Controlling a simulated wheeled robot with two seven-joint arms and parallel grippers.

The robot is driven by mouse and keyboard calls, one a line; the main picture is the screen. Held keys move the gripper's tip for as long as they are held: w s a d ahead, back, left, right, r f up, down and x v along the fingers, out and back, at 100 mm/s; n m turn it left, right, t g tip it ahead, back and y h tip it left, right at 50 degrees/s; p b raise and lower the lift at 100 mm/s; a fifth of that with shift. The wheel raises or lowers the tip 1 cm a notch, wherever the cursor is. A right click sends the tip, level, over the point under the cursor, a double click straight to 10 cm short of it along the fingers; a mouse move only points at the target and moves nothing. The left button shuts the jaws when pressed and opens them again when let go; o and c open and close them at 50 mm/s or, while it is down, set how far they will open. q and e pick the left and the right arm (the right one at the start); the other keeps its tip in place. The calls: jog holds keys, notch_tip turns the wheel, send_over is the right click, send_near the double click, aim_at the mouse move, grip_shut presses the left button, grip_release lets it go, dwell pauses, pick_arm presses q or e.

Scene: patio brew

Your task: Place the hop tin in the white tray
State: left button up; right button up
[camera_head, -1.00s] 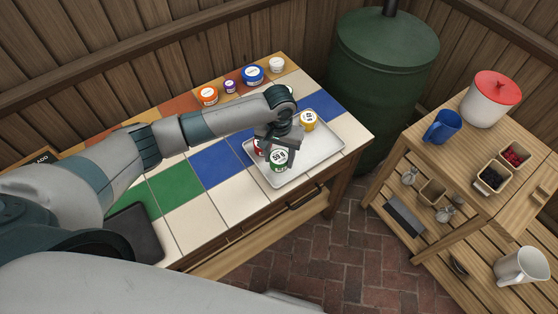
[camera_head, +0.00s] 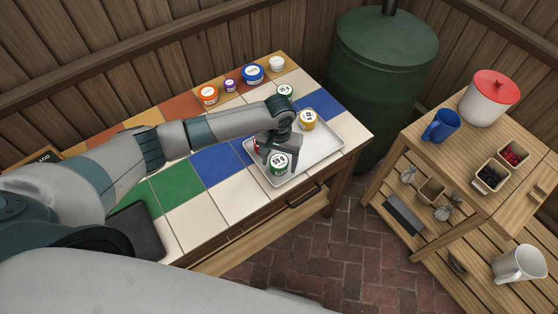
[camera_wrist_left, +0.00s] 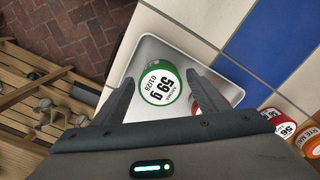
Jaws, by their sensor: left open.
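A green-rimmed tin with a white lid marked 59 g (camera_head: 278,162) is in the white tray (camera_head: 323,137), near its front left part. I cannot read its name, so I cannot confirm that it is the hop tin. My left gripper (camera_head: 278,147) is open and low over the tray at this tin. In the left wrist view the fingers of the gripper (camera_wrist_left: 160,98) are spread on either side of the tin (camera_wrist_left: 160,82). A yellow tin (camera_head: 308,120) and a mostly hidden red tin (camera_wrist_left: 223,103) are also in the tray. My right gripper is out of view.
Another green tin (camera_head: 285,91) stands on the tiles behind the tray. Orange (camera_head: 208,95), purple (camera_head: 230,86), blue (camera_head: 253,74) and white (camera_head: 277,64) containers line the back edge. A wooden cart (camera_head: 455,165) stands right, across a brick-floor gap.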

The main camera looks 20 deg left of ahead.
aim_at(278, 161)
pick_arm(q)
notch_tip(278, 161, up, 12)
jog(key=b, duration=0.2)
jog(key=shift+r, duration=0.2)
dwell(0.3)
jog(key=shift+a, duration=0.1)
dwell(0.4)
